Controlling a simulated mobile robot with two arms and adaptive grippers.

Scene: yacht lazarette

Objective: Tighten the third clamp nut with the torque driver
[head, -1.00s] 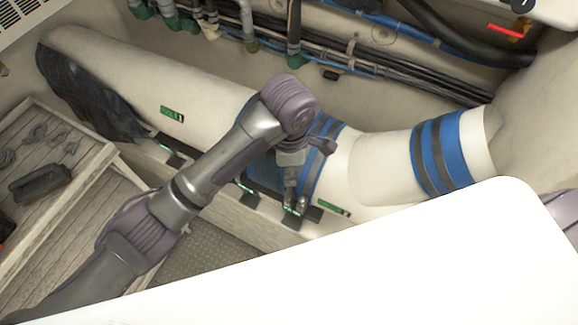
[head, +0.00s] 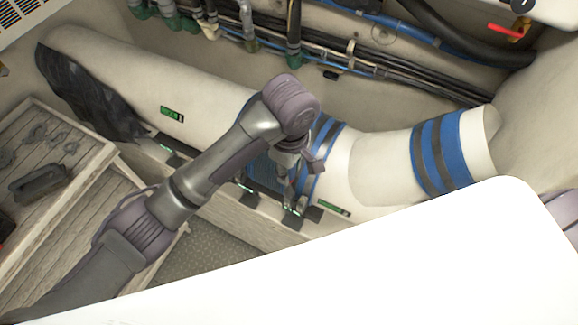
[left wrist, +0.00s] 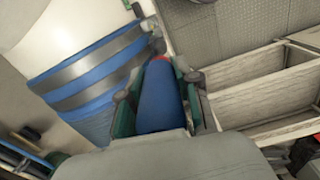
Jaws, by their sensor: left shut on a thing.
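The white exhaust pipe (head: 210,88) runs across the head view, with a blue sleeve (head: 264,172) banded by grey clamps near its middle. The sleeve and bands also show in the left wrist view (left wrist: 100,70). My left gripper (head: 292,186) is over this sleeve in the head view, partly hidden by its own arm. In the left wrist view it is shut on the blue handle of the torque driver (left wrist: 158,98), which has a red part at its far end. The clamp nuts are too small to make out, and contact between driver and nut cannot be told. My right gripper is not in view.
Dark tabs with green marks (head: 295,219) sit along the pipe's lower side. A second blue banded sleeve (head: 440,152) is to the right. Hoses (head: 400,82) run behind the pipe.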

